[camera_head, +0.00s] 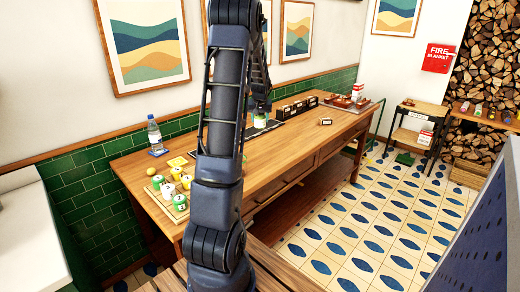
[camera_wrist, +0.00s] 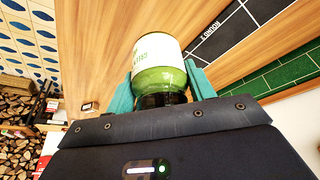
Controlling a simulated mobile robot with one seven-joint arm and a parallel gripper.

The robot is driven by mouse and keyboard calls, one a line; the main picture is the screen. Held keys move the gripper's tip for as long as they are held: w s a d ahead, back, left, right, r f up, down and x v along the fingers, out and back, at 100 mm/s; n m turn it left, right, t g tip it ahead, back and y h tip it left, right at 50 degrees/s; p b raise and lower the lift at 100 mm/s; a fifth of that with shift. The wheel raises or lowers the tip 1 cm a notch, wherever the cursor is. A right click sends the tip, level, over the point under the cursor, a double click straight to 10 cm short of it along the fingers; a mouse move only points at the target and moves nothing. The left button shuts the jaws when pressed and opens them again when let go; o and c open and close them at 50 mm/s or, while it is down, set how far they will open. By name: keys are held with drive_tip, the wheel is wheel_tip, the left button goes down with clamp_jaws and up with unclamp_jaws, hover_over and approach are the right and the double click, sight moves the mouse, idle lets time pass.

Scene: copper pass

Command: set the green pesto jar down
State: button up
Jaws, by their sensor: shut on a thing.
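The green pesto jar (camera_wrist: 160,65) has a white label and a dark lid. In the wrist view it sits between the teal fingers of my gripper (camera_wrist: 162,85), which is shut on it near the lid end. In the head view the jar (camera_head: 260,122) shows just right of my arm, over the middle of the wooden table (camera_head: 265,165). My arm hides part of that area. I cannot tell whether the jar's base touches the table. A dark mat (camera_wrist: 225,40) with white lettering lies beside the jar in the wrist view.
Several green and yellow jars (camera_head: 180,203) stand at the table's left end. A water bottle (camera_head: 154,134) stands behind them. A row of dark boxes (camera_head: 297,108), a small box (camera_head: 325,121) and a tray (camera_head: 345,104) lie to the right. The front middle of the tabletop is clear.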

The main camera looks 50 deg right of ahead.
wheel_tip(320, 180, down, 16)
drive_tip(key=shift+r, duration=0.1)
idle(0.5)
drive_tip(key=o, duration=1.2)
drive_tip(key=v, duration=1.2)
